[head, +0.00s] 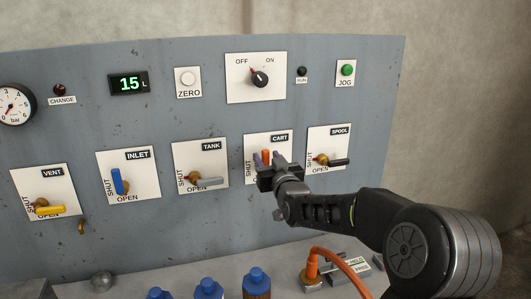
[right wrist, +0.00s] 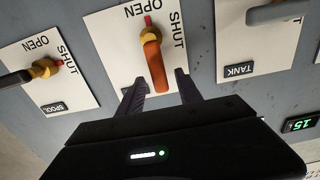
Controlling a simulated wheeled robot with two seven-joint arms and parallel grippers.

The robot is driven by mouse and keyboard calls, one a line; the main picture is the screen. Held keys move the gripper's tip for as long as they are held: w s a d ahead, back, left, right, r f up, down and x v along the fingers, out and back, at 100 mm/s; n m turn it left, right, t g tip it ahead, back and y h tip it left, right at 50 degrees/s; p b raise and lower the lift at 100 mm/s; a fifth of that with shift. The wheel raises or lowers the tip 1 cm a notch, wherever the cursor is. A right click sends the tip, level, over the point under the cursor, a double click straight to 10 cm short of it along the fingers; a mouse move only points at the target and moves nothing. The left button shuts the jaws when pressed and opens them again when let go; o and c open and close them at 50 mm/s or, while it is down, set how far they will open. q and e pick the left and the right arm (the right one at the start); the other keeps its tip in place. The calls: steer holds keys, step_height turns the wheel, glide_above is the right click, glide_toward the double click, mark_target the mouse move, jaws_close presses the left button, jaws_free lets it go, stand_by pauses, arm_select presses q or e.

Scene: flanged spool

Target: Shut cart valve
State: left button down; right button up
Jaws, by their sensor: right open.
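The cart valve's orange handle (head: 266,155) points up on its white plate under the CART label. My left gripper is not in view.
The spool valve (head: 325,160) with a black handle is close on the right, the tank valve (head: 205,181) with a grey handle on the left. Below, blue-capped bottles (head: 257,277) and an orange hose (head: 340,259) are on the ledge.

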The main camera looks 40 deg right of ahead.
steer(key=shift+x, duration=1)
steer(key=shift+c, duration=0.3)
jaws_close()
stand_by(0.4)
